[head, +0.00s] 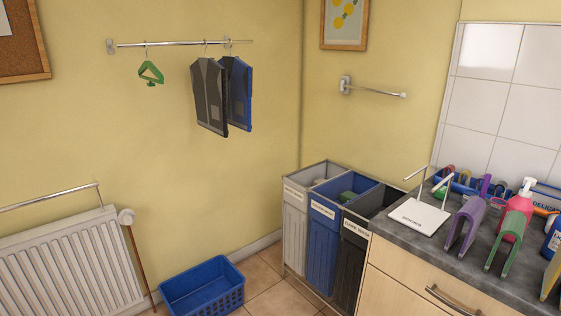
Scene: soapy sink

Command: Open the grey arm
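A short grey metal arm (374,90) is fixed by a bracket to the yellow wall right of the corner, below a framed picture. It reaches to the right from the bracket and ends in a pale rounded tip, with nothing hanging on it. I cannot tell its angle to the wall exactly. A longer metal rail (180,43) is on the wall at the left. It carries a green hanger (150,74), a dark grey vest (210,97) and a blue vest (238,92). Neither of my grippers is in view.
Below the arm stand grey, blue and black bins (325,236). Right of them is a counter (440,263) crowded with a white stand (418,219), coloured racks and a pink bottle (515,211). A blue basket (203,288) is on the floor beside a radiator (75,265).

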